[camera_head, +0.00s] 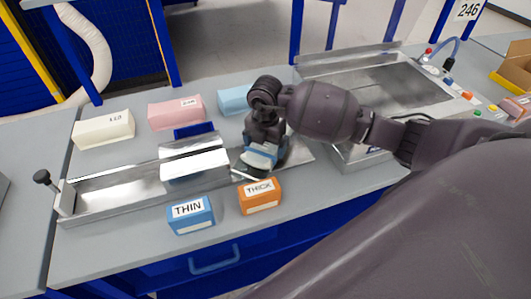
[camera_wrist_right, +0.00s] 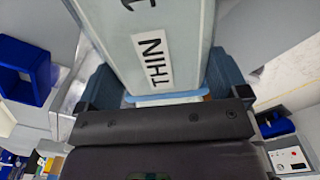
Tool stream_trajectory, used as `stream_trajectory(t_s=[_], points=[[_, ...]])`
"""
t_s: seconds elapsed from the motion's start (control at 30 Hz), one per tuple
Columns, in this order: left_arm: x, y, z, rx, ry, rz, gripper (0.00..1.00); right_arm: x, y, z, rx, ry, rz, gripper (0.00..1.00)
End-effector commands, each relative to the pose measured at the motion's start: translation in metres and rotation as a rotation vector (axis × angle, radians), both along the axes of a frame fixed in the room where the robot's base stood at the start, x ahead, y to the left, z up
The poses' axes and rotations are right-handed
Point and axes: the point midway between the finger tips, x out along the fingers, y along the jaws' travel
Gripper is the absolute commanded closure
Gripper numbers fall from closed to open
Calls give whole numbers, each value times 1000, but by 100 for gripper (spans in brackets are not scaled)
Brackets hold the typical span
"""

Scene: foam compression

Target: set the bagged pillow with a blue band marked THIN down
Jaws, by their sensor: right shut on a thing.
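My right gripper (camera_head: 263,150) points down over the right end of the metal trough and is shut on the bagged pillow (camera_head: 258,160). The pillow is pale with a blue band, and only a small part shows below the gripper in the head view. In the right wrist view the pillow (camera_wrist_right: 185,40) fills the space between the fingers, with a white label reading THIN. I cannot tell whether its underside touches anything. A blue block marked THIN (camera_head: 191,215) and an orange block marked THICK (camera_head: 260,197) sit at the table's front. My left gripper is not in view.
The metal trough (camera_head: 105,192) has a knobbed end at left and a metal cover (camera_head: 195,164) midway. Cream (camera_head: 104,129), pink (camera_head: 176,112) and light blue (camera_head: 234,99) blocks stand behind it. A metal machine (camera_head: 390,90) is at right. The front-left tabletop is clear.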

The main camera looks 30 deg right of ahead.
Motion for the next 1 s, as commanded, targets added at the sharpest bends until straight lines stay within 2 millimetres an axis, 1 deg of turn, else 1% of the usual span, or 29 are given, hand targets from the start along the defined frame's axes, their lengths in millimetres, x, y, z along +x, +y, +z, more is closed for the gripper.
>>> stream_trajectory(t_s=[0.33, 0.73, 0.77, 0.8, 1.0], points=[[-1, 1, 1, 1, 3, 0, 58, -1, 0, -39, 1, 3, -1, 27], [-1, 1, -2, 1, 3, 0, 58, 0, 0, -45, -1, 1, 0, 27], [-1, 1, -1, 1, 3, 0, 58, 0, 0, -44, -1, 1, 0, 4], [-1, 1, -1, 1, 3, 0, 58, 0, 0, -44, 0, 0, 0, 0], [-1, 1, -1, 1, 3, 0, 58, 0, 0, -43, -1, 1, 0, 0]])
